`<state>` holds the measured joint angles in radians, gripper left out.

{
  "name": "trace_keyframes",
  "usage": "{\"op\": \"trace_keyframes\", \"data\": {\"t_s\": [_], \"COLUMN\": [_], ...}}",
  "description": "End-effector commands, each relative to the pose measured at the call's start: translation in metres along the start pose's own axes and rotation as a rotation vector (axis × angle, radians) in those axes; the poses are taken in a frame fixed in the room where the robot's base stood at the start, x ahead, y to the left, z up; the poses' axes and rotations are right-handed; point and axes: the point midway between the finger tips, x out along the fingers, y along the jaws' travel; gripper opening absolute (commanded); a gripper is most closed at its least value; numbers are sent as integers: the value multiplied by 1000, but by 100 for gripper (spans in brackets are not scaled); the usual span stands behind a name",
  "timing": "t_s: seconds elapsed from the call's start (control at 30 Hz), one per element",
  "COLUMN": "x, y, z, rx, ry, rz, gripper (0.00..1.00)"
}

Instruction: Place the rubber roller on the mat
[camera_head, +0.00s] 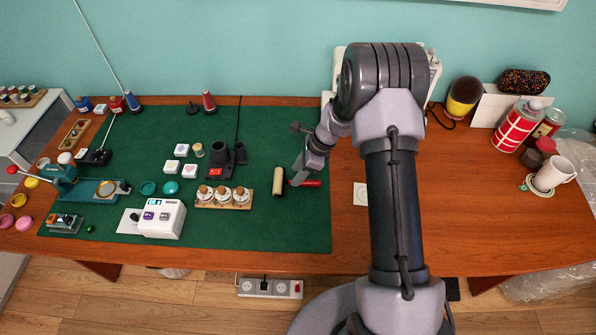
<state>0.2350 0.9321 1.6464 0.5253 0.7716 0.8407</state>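The rubber roller has a cream cylinder (278,181) and a red handle that points right. It appears over the right part of the large green mat (260,230), left of the mat's right edge. I cannot tell whether it touches the mat or is held just above it. My gripper (298,178) is at the roller's handle, just right of the cylinder. The fingers are small and partly overlap the handle, so whether they are closed on it is unclear.
A wooden rack with white-topped pieces (224,197) stands left of the roller. A dark holder (225,156) is behind it. A white device (163,219) sits farther left. A small white square (360,193) lies on bare wood to the right. The mat's front right is clear.

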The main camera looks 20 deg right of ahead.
Motion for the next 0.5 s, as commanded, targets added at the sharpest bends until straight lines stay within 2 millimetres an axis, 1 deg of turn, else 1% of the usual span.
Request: {"op": "trace_keyframes", "data": {"t_s": [0.17,0.27,0.3,0.37,0.4,0.5], "x": [-1,-12,-21,-37,-50,-81], "y": [0,0,-1,-1,-1,-2], "z": [0,6,8,7,7,7], "rx": [0,0,0,1,2,1], "ry": [0,0,0,0,-1,0], "rz": [-1,-1,-3,-3,-5,-5], "gripper": [42,42,42,42,42,42]}}
